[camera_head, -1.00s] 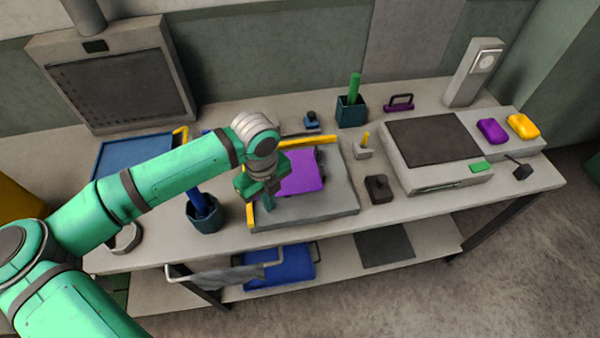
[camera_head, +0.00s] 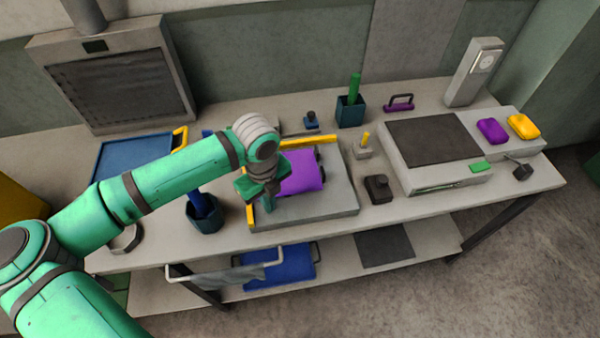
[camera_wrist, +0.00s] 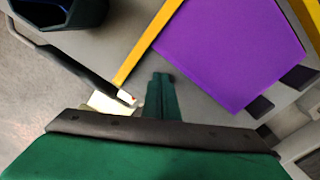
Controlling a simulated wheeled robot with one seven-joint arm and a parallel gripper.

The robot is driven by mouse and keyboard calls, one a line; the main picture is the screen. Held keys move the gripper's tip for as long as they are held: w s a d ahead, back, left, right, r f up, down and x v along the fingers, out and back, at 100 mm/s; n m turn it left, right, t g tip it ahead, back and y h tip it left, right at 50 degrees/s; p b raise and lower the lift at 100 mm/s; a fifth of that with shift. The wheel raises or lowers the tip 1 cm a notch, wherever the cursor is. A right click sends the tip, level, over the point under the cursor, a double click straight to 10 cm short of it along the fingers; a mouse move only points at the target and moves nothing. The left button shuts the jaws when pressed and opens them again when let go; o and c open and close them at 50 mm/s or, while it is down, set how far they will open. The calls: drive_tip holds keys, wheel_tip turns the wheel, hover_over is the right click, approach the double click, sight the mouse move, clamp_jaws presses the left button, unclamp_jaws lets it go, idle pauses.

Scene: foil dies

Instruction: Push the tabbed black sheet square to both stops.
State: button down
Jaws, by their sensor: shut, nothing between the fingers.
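The sheet in view is purple (camera_head: 302,172), not black, with two dark tabs on its right edge. It lies on a grey board (camera_head: 325,205). The wrist view shows the sheet (camera_wrist: 230,50) and its tabs (camera_wrist: 260,107). A yellow stop bar (camera_head: 322,140) runs along the board's back and another (camera_head: 250,215) along its left side. My gripper (camera_head: 268,207) is shut and empty over the board's front left part, beside the sheet. It partly hides the left bar.
A dark blue cup (camera_head: 205,217) stands left of the board. A black block (camera_head: 377,188) and a small grey holder (camera_head: 363,150) stand to its right. A flat grey machine (camera_head: 435,180) is farther right. The board's front strip is clear.

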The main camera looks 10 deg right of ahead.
drive_tip(key=shift+w, duration=0.1)
idle(0.3)
drive_tip(key=shift+w, duration=1.65)
drive_tip(key=shift+s, duration=0.1)
drive_tip(key=shift+s+r, duration=0.1)
drive_tip(key=shift+s, duration=0.4)
wheel_tip(320, 180, up, 8)
idle(0.4)
